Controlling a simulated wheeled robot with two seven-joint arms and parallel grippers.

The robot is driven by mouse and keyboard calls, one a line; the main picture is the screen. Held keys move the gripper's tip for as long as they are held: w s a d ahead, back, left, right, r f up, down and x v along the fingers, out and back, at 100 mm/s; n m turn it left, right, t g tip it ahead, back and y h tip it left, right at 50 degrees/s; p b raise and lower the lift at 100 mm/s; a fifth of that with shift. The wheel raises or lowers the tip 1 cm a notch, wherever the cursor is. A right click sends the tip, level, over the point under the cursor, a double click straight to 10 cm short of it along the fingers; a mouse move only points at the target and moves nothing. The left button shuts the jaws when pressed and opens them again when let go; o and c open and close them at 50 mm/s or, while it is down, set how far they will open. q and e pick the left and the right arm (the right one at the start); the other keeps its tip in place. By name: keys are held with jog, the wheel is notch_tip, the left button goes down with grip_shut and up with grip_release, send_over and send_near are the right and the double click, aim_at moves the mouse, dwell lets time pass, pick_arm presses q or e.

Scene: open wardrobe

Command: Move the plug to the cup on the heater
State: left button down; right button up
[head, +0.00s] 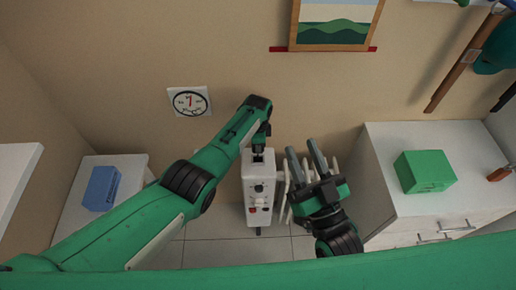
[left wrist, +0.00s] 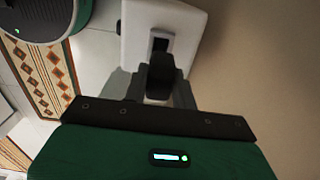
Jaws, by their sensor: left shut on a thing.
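The white heater (head: 260,205) stands on the floor in the middle of the head view, with a knob and a red switch on its front. A dark recess on its top, which looks like the cup (head: 258,158), also shows in the left wrist view (left wrist: 160,45). My left gripper (head: 262,143) is over the heater top, shut on a small dark thing, apparently the plug (left wrist: 161,68). The plug is close to the recess; I cannot tell whether it touches or is inside. My right gripper (head: 305,152) is open and empty, right of the heater's front.
A white cabinet (head: 440,145) with a green box (head: 425,171) stands at right. A low white unit at left holds a blue box (head: 101,188). Tiled floor is free in front of the heater.

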pick_arm(q)
jog(key=shift+f+b, duration=1.65)
jog(key=shift+f, duration=0.35)
jog(key=shift+f+b, duration=1.1)
jog(key=shift+f, duration=0.2)
jog(key=c, duration=1.1)
grip_release()
jog(key=shift+o, duration=0.2)
jog(key=shift+r, duration=0.1)
jog(key=shift+r+p, duration=0.3)
jog(key=shift+r, duration=0.35)
notch_tip(320, 180, up, 12)
jog(key=shift+r, duration=0.2)
jog(key=shift+f, duration=0.1)
